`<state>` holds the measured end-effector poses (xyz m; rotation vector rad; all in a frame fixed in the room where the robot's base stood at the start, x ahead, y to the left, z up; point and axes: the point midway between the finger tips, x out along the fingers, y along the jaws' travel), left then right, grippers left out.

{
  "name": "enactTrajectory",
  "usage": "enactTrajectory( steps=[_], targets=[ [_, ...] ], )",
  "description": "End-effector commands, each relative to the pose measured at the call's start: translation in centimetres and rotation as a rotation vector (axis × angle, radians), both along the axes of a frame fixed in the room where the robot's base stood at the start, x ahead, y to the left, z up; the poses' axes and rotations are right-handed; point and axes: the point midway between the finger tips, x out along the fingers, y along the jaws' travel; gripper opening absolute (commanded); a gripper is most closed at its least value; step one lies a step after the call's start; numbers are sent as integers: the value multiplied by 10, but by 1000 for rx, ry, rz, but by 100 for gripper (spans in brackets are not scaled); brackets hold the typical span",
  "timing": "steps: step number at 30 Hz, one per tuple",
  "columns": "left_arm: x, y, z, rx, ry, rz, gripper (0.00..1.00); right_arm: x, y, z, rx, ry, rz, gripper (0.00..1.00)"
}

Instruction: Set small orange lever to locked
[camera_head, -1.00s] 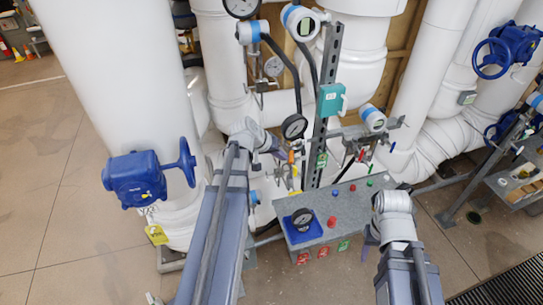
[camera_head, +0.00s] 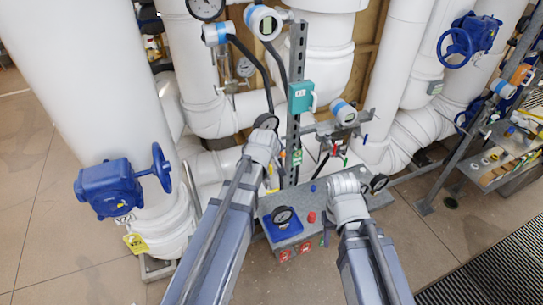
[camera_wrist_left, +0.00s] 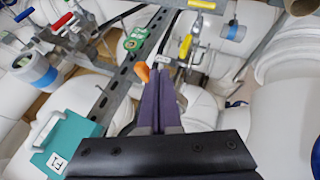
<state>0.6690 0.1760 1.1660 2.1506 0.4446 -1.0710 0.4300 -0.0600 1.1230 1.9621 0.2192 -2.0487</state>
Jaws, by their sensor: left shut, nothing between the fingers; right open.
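The small orange lever (camera_wrist_left: 143,72) shows in the left wrist view as a short rounded orange handle near the grey slotted upright. My left gripper (camera_wrist_left: 160,76) is shut and empty, its purple fingertips just right of the orange handle. I cannot tell whether they touch it.
A teal box (camera_head: 301,96) is on the slotted upright. Red (camera_wrist_left: 62,21), blue (camera_wrist_left: 25,14) and yellow (camera_wrist_left: 185,46) handles surround the spot in the left wrist view. A green tag (camera_wrist_left: 135,38) is close by. A blue valve (camera_head: 110,188) stands at left. Open floor lies front left.

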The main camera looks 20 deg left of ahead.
Motion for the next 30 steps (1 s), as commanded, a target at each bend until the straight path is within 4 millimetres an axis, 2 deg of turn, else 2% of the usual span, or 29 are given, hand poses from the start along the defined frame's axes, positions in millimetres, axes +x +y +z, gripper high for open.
enactTrajectory(
  steps=[16,30],
  targets=[
    [5,15,0,-1,1,0,0,0,0,0,0,0,0,50],
    [2,16,0,-1,1,0,0,0,0,0,0,0,0,50]
  ],
)
